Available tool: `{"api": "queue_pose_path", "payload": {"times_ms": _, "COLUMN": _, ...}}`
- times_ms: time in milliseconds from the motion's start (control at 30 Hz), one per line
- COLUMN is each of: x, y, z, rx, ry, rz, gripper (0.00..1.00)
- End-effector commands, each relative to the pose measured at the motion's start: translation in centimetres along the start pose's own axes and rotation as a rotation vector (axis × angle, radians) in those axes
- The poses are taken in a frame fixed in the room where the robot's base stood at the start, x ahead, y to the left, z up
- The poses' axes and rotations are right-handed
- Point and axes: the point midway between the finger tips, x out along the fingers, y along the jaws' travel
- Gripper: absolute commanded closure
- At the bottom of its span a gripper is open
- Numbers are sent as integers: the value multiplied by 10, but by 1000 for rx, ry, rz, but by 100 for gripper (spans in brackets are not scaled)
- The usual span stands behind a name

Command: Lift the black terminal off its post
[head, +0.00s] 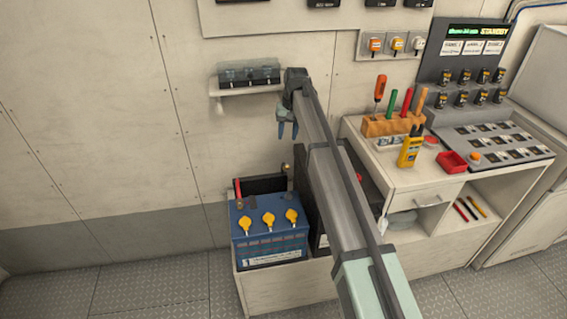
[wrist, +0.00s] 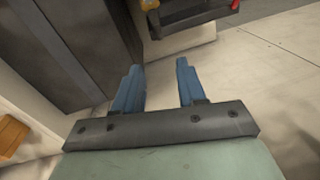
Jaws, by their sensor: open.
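A blue battery (head: 270,246) with several yellow caps (head: 268,220) on top sits in a low white bin in the head view. A red terminal lead (head: 238,189) stands at its back left corner. I cannot clearly pick out the black terminal or its post; a small dark piece (head: 258,198) shows at the battery's back edge, and my arm hides part of the right side. My gripper (head: 287,132) is open and empty, above and behind the battery. In the wrist view its two blue fingers (wrist: 158,75) are apart with nothing between them.
A wall shelf (head: 250,90) with a dark clear-topped box is left of my wrist. A white bench (head: 405,178) on the right holds a tool block (head: 393,124), yellow meter (head: 410,150) and red tray (head: 452,161). Floor left of the battery is clear.

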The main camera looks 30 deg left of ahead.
Motion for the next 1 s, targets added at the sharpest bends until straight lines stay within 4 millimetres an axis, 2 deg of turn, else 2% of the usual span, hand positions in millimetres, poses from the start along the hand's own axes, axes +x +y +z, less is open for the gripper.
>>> {"api": "queue_pose_path", "payload": {"times_ms": 267, "x": 12, "y": 1, "z": 2, "rx": 46, "ry": -5, "rz": 3, "gripper": 60}}
{"api": "queue_pose_path", "payload": {"times_ms": 800, "x": 101, "y": 1, "z": 2, "rx": 44, "ry": -5, "rz": 4, "gripper": 60}}
{"api": "queue_pose_path", "payload": {"times_ms": 1000, "x": 126, "y": 2, "z": 2, "rx": 44, "ry": -4, "rz": 5, "gripper": 60}}
